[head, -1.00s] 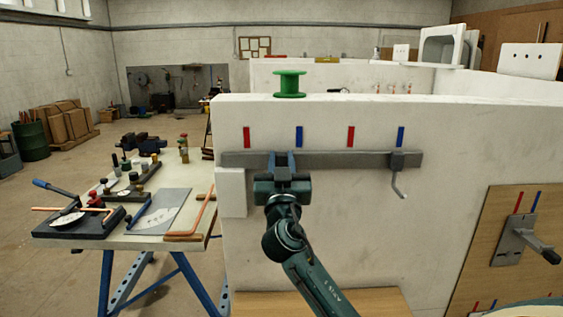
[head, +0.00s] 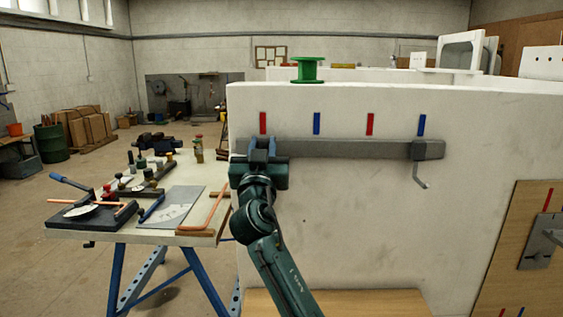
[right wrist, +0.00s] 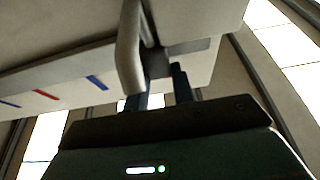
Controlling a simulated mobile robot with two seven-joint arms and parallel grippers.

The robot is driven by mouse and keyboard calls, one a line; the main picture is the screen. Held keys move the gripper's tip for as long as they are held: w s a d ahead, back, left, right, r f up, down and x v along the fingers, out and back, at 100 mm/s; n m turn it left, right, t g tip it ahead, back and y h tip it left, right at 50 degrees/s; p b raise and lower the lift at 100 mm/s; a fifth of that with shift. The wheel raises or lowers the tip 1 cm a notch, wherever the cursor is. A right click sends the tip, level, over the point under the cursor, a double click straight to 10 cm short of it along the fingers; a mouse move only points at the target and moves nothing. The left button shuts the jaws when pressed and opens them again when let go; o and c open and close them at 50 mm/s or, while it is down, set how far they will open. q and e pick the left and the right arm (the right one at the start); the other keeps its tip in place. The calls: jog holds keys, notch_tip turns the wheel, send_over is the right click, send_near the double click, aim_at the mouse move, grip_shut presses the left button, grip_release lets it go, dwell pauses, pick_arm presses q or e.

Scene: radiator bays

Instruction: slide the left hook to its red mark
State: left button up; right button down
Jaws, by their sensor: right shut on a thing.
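My right gripper (head: 262,150) is at the left end of the grey rail (head: 345,149) on the white wall. It is shut on the left hook, which it mostly hides in the head view. In the right wrist view the left hook (right wrist: 130,48) shows as a pale bent bar at the fingers (right wrist: 166,92). The left red mark (head: 263,123) is straight above the gripper, and the two look lined up. The right hook (head: 423,160) hangs near the rail's right end, under a blue mark (head: 422,125). My left gripper is not in view.
A blue mark (head: 317,123) and another red mark (head: 370,124) lie between the hooks. A green spool (head: 307,69) stands on the wall's top. A workbench (head: 150,231) with tools is at the left. The rail between the hooks is clear.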

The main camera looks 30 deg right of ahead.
jog(key=shift+w+a, duration=0.15)
jog(key=shift+a, duration=0.1)
jog(key=c, duration=1.2)
grip_release()
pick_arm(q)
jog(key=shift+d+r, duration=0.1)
pick_arm(e)
jog(key=shift+o, duration=0.2)
pick_arm(q)
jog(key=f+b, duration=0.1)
jog(key=b, duration=0.3)
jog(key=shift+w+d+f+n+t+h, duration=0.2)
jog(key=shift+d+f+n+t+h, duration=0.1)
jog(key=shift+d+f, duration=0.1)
pick_arm(e)
jog(key=v, duration=1.3)
